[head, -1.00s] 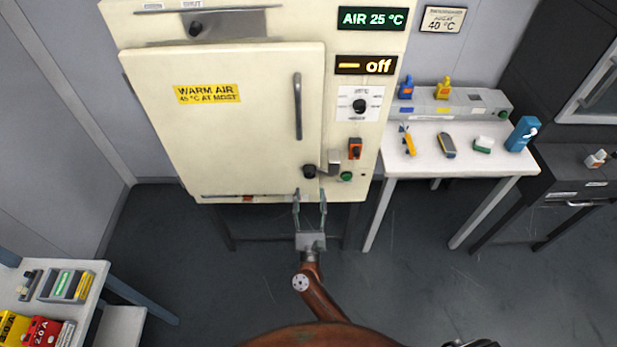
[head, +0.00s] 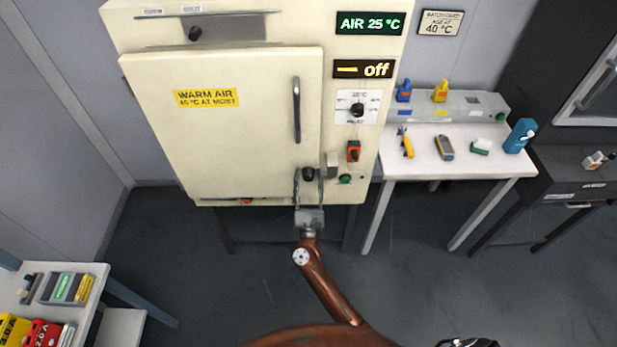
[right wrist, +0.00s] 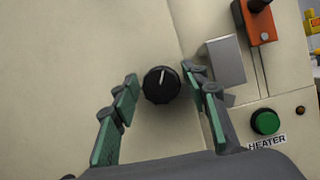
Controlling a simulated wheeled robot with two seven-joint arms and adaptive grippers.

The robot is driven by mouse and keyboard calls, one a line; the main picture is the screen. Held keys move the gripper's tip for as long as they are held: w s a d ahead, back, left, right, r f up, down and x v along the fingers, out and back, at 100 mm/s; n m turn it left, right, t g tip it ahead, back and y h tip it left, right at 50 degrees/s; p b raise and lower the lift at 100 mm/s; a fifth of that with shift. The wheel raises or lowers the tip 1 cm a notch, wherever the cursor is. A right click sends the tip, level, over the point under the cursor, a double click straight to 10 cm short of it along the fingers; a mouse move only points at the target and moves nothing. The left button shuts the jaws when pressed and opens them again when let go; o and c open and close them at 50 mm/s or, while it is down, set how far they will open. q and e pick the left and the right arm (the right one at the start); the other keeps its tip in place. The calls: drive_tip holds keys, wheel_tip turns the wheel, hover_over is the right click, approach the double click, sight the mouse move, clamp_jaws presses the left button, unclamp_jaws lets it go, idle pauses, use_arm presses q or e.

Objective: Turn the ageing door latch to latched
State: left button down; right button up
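The door latch is a round black knob (head: 308,174) with a white pointer line, low on the right edge of the cream ageing cabinet door (head: 240,130). In the right wrist view the knob (right wrist: 161,85) sits between the tips of my right gripper (right wrist: 160,90), with a gap on the left and the right finger close to it. My right gripper (head: 309,181) is open around the knob; contact cannot be made out. The knob's pointer line is nearly upright in the wrist view. My left gripper is not in view.
A metal catch block (right wrist: 224,60) stands just right of the knob. An orange switch (head: 353,151) and a green heater button (head: 345,179) are further right on the panel. A white table (head: 460,160) with small tools stands right of the cabinet.

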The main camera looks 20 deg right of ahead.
clamp_jaws()
